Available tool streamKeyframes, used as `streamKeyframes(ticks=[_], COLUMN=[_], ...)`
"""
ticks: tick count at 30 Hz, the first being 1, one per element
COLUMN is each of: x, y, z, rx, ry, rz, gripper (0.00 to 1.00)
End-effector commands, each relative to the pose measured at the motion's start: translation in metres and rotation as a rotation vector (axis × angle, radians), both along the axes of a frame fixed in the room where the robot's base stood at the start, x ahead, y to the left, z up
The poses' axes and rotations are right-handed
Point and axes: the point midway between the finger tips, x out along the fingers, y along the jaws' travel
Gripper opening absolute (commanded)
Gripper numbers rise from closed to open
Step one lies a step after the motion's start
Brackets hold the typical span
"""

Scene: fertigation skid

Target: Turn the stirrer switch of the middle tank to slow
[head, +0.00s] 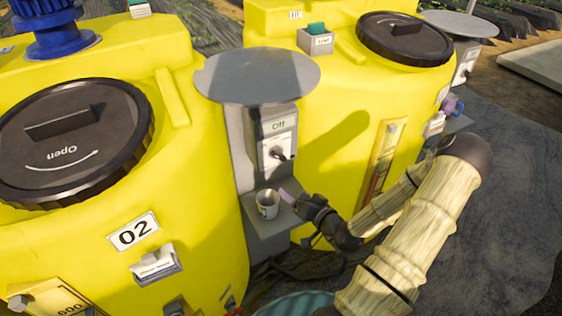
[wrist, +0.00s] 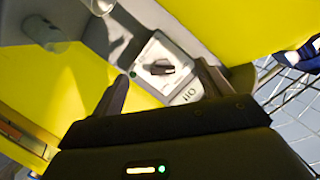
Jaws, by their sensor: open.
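A grey switch box (head: 276,118) marked "Off" stands on a post between two yellow tanks. Its white plate carries a dark knob (head: 279,153); in the wrist view the knob (wrist: 158,69) lies ahead, between my finger lines, with the "Off" marking beside it. The left tank (head: 200,235) is labelled 02; the right tank (head: 340,90) has a label too small to read surely. My gripper (head: 290,199) is open and empty, below the box and apart from the knob. The wrist view shows its two dark fingers (wrist: 162,85) spread.
A round grey plate (head: 257,75) roofs the switch box. A small cup (head: 267,204) stands on a grey ledge (head: 262,232) below the box, close to my gripper. Another roofed box (head: 465,62) stands at the far right. Dark ground is open to the right.

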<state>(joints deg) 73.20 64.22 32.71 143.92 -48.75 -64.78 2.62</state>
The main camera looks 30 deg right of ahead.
Motion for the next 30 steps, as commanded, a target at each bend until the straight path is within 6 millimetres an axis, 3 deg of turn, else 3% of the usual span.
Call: streamKeyframes(ticks=[3,7,30], x=[-0.006,-0.009,0.001], y=[-0.023,-0.033,-0.039], z=[0.007,0.015,0.012], rx=[0.082,0.115,0.111], ry=[-0.139,-0.211,-0.218], rz=[-0.103,-0.149,-0.154], gripper=[0.77,0.77,0.77])
